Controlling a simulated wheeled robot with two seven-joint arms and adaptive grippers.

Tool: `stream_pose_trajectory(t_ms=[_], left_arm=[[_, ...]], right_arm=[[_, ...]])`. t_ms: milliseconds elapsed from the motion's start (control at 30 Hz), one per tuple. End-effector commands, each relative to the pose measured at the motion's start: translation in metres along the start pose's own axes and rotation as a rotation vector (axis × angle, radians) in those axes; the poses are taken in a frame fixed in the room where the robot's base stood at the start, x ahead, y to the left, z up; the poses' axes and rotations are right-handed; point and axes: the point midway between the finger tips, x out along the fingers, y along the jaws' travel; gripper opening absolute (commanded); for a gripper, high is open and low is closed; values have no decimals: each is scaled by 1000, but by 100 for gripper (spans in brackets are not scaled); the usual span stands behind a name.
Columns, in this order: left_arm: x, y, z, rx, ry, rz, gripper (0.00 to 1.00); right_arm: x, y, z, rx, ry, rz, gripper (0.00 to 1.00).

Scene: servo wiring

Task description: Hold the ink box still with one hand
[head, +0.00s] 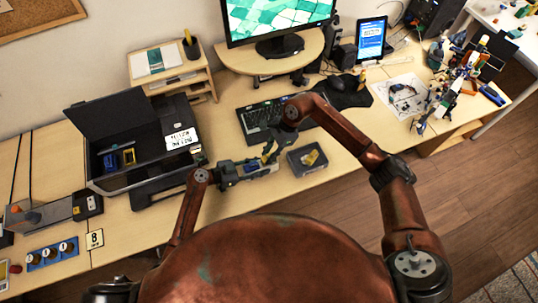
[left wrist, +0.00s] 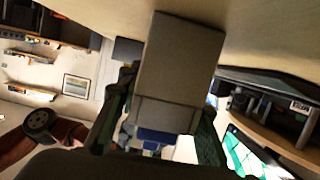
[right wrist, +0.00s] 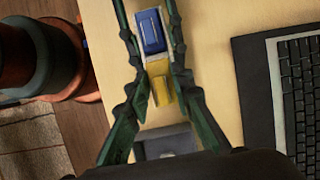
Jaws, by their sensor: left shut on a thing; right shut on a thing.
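The ink box (right wrist: 152,30) is a small blue and white box with a yellow part (right wrist: 162,90) at one end. In the right wrist view, green fingers of my left gripper (right wrist: 153,55) flank the blue box from the top. My right gripper (right wrist: 160,86) comes from the opposite side and is shut on the yellow part. In the head view, my left gripper (head: 238,172) reaches in from the left and my right gripper (head: 270,154) comes down at the box's other end. In the left wrist view, the blue end (left wrist: 155,136) shows between the fingers; a large grey block hides what lies behind.
An open printer (head: 135,140) stands to the left. A keyboard (head: 262,116) lies behind. The floor begins beyond the desk's right-front edge.

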Motion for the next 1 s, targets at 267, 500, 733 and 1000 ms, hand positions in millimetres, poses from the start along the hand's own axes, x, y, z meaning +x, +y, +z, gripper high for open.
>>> stream_pose_trajectory(t_ms=[267,500,733,1000], left_arm=[[0,0,0,-1,0,1,8],[0,0,0,-1,0,1,8],[0,0,0,-1,0,1,8],[0,0,0,-1,0,1,8]], right_arm=[[-5,0,2,1,-1,0,0],[-8,0,3,1,-1,0,0],[-16,-1,6,-1,0,-1,0],[-27,0,11,1,0,-1,0]])
